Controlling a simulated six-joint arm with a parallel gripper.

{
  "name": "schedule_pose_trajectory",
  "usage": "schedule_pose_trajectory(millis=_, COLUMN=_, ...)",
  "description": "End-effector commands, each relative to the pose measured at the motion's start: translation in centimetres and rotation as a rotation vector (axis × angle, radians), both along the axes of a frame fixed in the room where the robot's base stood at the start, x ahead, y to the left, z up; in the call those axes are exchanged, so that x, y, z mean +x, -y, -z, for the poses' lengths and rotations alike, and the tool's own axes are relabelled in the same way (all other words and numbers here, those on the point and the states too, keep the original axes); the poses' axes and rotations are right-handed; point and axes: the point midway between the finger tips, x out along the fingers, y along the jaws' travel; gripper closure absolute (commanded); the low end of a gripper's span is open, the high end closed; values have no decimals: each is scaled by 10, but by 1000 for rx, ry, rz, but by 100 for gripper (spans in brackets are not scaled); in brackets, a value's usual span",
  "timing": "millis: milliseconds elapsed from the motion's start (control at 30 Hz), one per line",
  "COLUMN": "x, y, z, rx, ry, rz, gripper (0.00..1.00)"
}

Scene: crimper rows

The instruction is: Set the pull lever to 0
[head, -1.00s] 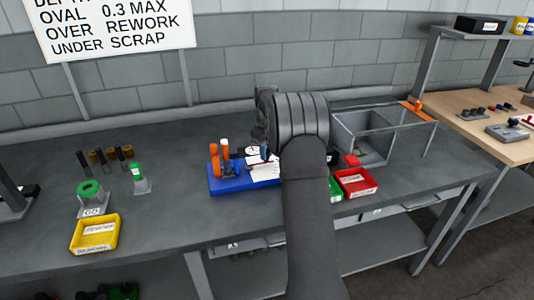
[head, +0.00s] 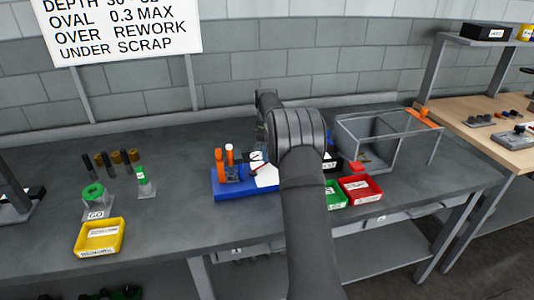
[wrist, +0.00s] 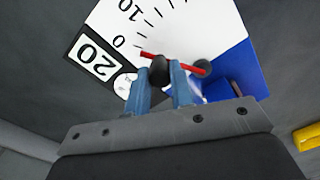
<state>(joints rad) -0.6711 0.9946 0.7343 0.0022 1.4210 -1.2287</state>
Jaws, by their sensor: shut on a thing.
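The pull lever stands on a blue base (head: 232,191) on the grey bench. In the wrist view, its black knob (wrist: 160,72) sits between the two blue fingers of my gripper (wrist: 161,80), which is shut on it. A red pointer (wrist: 148,55) by the knob has its tip close to the 0 end of the printed white scale (wrist: 185,35). A black-framed tag reading 20 (wrist: 94,58) is beside the scale. In the head view my arm hides the fingers and knob; part of the scale (head: 267,177) shows to its left.
Green (head: 334,198) and red (head: 360,189) trays lie to the right, before a clear-sided box (head: 362,148). A yellow tray (head: 100,238) is at the left.

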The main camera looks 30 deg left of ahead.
Motion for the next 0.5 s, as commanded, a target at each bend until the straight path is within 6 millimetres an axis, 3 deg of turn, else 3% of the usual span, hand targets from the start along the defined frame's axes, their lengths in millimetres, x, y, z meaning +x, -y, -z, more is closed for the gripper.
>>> schedule_pose_trajectory(millis=300, x=0, y=-1, z=-2, rx=4, ry=4, rz=-3, gripper=100)
schedule_pose_trajectory(millis=333, x=1, y=-1, z=-2, rx=4, ry=4, rz=-3, gripper=75)
schedule_pose_trajectory(millis=433, x=1, y=-1, z=-1, rx=4, ry=4, rz=-2, gripper=57)
schedule_pose_trajectory(millis=500, x=0, y=-1, z=-1, rx=3, ry=3, rz=-2, gripper=57)
